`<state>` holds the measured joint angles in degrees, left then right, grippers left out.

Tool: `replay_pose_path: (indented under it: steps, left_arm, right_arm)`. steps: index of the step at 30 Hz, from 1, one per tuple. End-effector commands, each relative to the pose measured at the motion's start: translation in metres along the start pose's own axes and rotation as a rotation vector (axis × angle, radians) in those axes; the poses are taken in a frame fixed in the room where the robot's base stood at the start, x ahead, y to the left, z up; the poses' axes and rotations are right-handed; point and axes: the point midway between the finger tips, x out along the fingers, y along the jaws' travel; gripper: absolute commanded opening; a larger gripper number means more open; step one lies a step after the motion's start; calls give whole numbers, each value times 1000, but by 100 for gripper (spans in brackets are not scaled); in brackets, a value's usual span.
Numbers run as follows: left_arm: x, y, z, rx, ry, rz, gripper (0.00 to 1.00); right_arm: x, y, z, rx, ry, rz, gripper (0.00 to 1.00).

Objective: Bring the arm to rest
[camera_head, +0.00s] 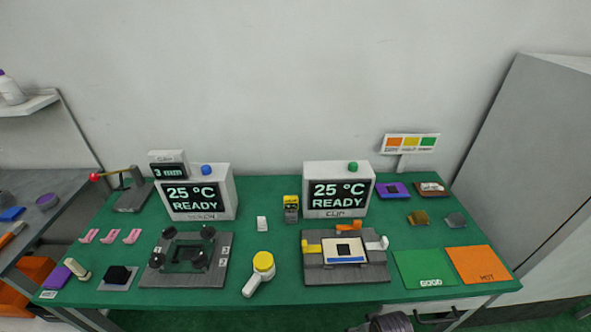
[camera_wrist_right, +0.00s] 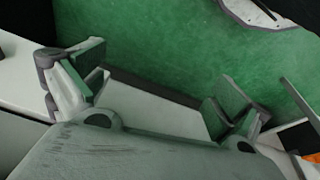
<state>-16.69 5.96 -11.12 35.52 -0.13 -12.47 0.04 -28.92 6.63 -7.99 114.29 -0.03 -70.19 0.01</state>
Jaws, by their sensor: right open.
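My right gripper (camera_wrist_right: 160,95) shows in the right wrist view with its two fingers wide apart and nothing between them. Beyond it is a green surface. In the head view, a dark rounded part of what looks like my right arm (camera_head: 390,322) shows at the bottom edge, below the front of the green table (camera_head: 330,290). The right fingertips are not visible there. My left arm and gripper are not in view.

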Motion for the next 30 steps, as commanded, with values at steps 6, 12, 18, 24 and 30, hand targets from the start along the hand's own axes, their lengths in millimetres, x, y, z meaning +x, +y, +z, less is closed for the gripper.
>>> replay_pose_path:
  steps: [6,12,18,24,30]
  left_arm:
    - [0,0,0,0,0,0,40]
    - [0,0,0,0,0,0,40]
    - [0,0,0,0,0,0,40]
    - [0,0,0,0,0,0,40]
    - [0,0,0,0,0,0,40]
  right_arm:
    - [52,-1,23,-4,-21,-1,100]
    - [95,-2,47,-8,-36,-1,100]
    - [135,-2,77,-12,-53,-1,100]
    - [170,-2,111,-16,-69,-1,100]
    - [201,-2,148,-20,-85,-1,100]
